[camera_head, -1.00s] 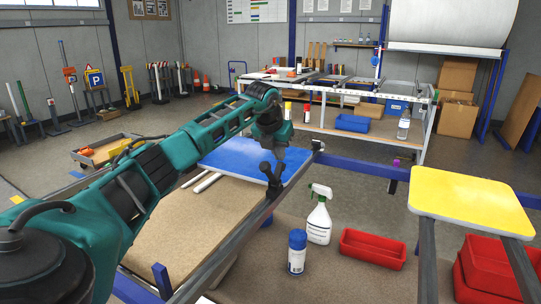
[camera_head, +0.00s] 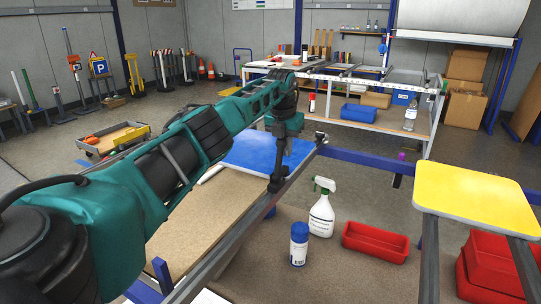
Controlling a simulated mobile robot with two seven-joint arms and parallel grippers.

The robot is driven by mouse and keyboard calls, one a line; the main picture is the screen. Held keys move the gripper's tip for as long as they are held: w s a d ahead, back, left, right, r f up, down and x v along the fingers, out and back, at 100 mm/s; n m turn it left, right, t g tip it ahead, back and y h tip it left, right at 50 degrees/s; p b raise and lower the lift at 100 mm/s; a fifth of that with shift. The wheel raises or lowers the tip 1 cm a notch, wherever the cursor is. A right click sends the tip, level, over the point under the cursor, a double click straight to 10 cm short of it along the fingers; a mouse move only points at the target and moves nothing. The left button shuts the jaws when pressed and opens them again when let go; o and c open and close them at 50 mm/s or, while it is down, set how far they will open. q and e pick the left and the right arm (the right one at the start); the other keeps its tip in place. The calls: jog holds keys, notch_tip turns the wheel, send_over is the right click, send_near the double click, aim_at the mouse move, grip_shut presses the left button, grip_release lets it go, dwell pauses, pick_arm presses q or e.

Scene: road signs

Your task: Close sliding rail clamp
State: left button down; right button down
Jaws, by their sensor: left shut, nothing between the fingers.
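A long grey metal rail (camera_head: 213,258) runs diagonally along the edge of the brown board on the workbench. A small dark clamp (camera_head: 276,184) sits on this rail near the blue panel. My left gripper (camera_head: 280,163) points down over the clamp, shut and with nothing held. Its fingertips are at or just above the clamp; dark on dark, I cannot tell whether they touch. A second small fitting (camera_head: 320,138) sits at the rail's far end. My right gripper is not in view.
A blue panel (camera_head: 250,153) lies beside the rail, behind the gripper. To the right stand a white spray bottle (camera_head: 321,215), a blue-capped can (camera_head: 299,245), a red bin (camera_head: 375,242) and a yellow panel (camera_head: 474,190) on rails. A blue cross beam (camera_head: 366,157) extends right.

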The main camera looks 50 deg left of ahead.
pick_arm(q)
jog(key=shift+a+f, duration=0.1)
jog(key=shift+f, duration=0.35)
dwell(0.3)
jog(key=shift+a+r, duration=0.1)
jog(key=shift+r, duration=0.5)
jog(key=v, duration=1.2)
jog(key=shift+s+d+f, duration=0.1)
jog(key=shift+d, duration=0.15)
